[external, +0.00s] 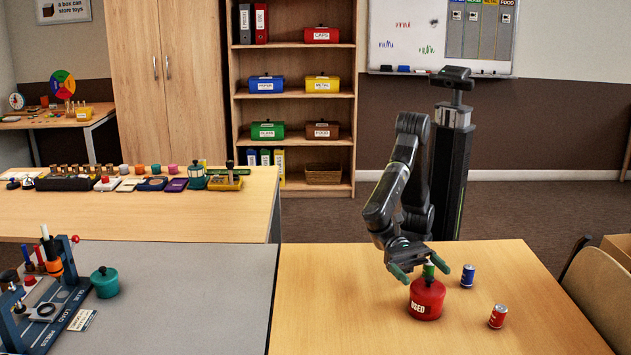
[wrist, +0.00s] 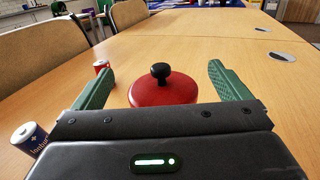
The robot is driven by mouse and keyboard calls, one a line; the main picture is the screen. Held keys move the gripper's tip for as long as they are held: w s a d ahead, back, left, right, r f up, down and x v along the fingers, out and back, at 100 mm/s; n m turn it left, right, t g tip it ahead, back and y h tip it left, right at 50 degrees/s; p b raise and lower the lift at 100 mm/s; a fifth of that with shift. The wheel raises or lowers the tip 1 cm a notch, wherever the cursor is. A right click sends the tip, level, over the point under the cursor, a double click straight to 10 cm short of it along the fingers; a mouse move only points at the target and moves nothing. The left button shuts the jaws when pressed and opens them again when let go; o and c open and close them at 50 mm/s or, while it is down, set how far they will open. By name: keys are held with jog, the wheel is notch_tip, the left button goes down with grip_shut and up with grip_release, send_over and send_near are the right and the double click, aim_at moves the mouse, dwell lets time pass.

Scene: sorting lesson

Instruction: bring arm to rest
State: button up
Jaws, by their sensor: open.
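My gripper (external: 420,271) is open, its two green fingers spread apart above the red lidded pot marked USED (external: 427,303) on the near right table. In the wrist view the pot's red lid (wrist: 150,91) and black knob (wrist: 161,71) lie ahead between the open fingers (wrist: 160,66). Nothing is held between the fingers. My arm is bent forward and down over the table.
A chair (external: 598,300) is at the right edge. A grey table (external: 190,300) at left holds a press station (external: 45,295) and a teal pot (external: 105,283). The right table's front is clear.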

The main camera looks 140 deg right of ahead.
aim_at(429, 277)
jog(key=f, duration=0.1)
jog(key=f+b, duration=0.1)
jog(key=f, duration=0.1)
jog(key=f+b, duration=0.1)
jog(key=f, duration=0.1)
jog(key=shift+w+a, duration=0.15)
jog(key=shift+a, duration=0.15)
jog(key=shift+r+x, duration=0.2)
jog(key=shift+x, duration=0.7)
jog(key=r+p, duration=0.1)
jog(key=r, duration=0.1)
jog(key=r+p, duration=0.1)
jog(key=r, duration=0.2)
jog(key=shift+w+a, duration=0.15)
jog(key=shift+a, duration=0.1)
